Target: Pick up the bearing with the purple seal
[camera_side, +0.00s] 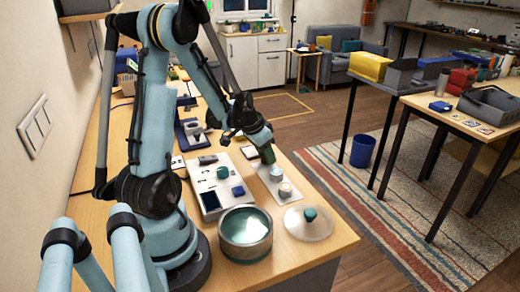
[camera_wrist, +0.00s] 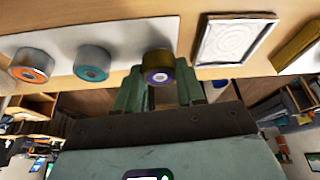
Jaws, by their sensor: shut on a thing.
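In the wrist view, the bearing with the purple seal (camera_wrist: 158,72) has a dark olive-gold rim and sits between the two green fingers of my gripper (camera_wrist: 157,88). My gripper is shut on it. In the side view my gripper (camera_side: 267,155) points down at the far end of a white strip, and its fingers hide this bearing. A teal-sealed bearing (camera_wrist: 92,63) and an orange-sealed bearing (camera_wrist: 32,65) stand in a row to its left in the wrist view. I cannot tell whether the held bearing touches the strip.
The white strip (camera_wrist: 120,27) carries the other bearings. A framed white square (camera_wrist: 235,38) lies to the right in the wrist view. In the side view, a large metal pot (camera_side: 246,238), a glass lid (camera_side: 308,222) and a white panel with small parts (camera_side: 207,178) are nearby.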

